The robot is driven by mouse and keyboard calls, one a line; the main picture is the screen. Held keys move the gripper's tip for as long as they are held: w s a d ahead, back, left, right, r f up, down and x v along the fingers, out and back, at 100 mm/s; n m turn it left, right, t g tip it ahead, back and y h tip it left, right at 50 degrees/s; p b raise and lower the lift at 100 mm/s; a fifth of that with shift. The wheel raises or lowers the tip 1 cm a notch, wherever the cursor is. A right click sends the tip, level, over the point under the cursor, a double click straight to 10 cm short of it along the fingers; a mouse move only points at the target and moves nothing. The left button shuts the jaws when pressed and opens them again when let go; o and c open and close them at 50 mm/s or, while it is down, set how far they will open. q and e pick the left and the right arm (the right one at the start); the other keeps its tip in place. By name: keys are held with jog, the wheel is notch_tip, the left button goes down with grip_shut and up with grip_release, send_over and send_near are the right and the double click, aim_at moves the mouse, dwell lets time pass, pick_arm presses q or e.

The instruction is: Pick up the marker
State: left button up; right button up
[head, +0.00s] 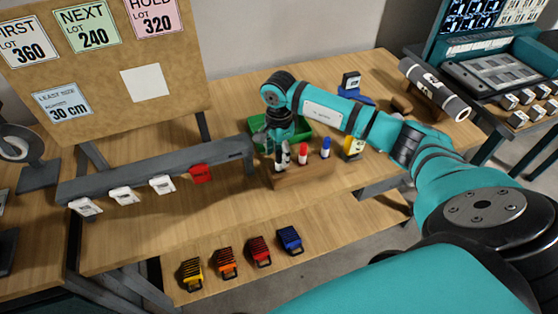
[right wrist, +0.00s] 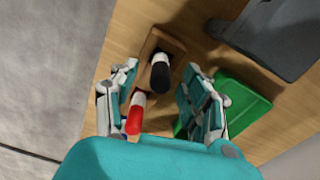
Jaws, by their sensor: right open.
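A wooden block (head: 305,176) on the bench holds upright markers in a row. A red-capped marker (head: 303,154) and a blue-capped marker (head: 326,148) show clearly in the head view. A black-capped marker (right wrist: 160,74) stands in the block in the right wrist view, with the red marker (right wrist: 135,114) beside it. My right gripper (head: 279,150) is over the left end of the block, pointing down. It is open, with its fingers on either side of the black marker; whether they touch it cannot be told. My left gripper is out of view.
A green bin (head: 322,132) stands just behind the block. A grey rail (head: 150,170) with hanging tags lies to the left. Several coloured clips (head: 260,250) lie along the front edge. A dark roll (head: 436,88) rests at the back right.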

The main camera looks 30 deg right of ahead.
jog(key=shift+f, duration=1.1)
grip_shut()
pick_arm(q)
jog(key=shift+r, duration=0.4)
pick_arm(e)
jog(key=shift+r, duration=0.1)
jog(key=shift+w+r, duration=0.1)
jog(key=shift+r, duration=0.4)
notch_tip(320, 180, up, 9)
jog(key=b, duration=0.3)
jog(key=shift+f, duration=0.1)
jog(key=c, duration=0.6)
grip_release()
grip_shut()
pick_arm(q)
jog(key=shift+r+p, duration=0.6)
jog(key=shift+p, duration=1.55)
pick_arm(e)
notch_tip(320, 180, up, 7)
